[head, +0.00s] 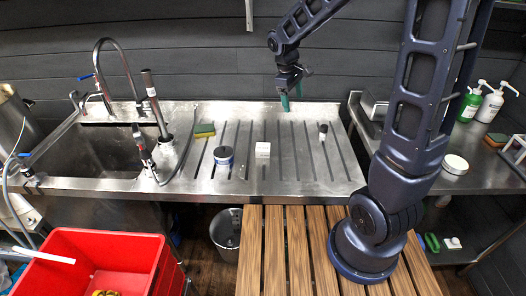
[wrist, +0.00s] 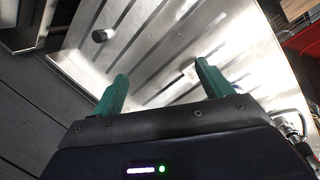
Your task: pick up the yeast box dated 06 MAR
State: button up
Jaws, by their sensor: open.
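A small white box (head: 262,150) stands upright on the ribbed steel drainboard (head: 290,185); its print is too small to read, so I cannot tell its date. My gripper (head: 291,96) hangs above the back of the drainboard, behind and right of the box, apart from it. Its two green fingers show in the wrist view (wrist: 161,76), spread apart with nothing held between them. A small pale shape (wrist: 188,74) near the right finger there may be the box, partly hidden and washed out by glare.
A sponge (head: 204,130) and tap hose lie by the sink (head: 95,150). A slatted wooden table (head: 290,245) is in front. The drainboard between box and bottle is clear.

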aim_at(263, 147)
jog(key=w+a+f+n+h, duration=0.15)
jog(key=a+f+n, duration=0.45)
jog(key=a+f, duration=0.8)
jog(key=shift+g+h, duration=0.25)
jog(key=shift+g, duration=0.05)
jog(key=shift+a+x, duration=0.15)
jog(key=shift+x, duration=2.45)
jog(key=shift+a+x, duration=0.1)
jog(key=shift+x, duration=2.55)
jog(key=shift+s, duration=0.15)
jog(key=c, duration=1.1)
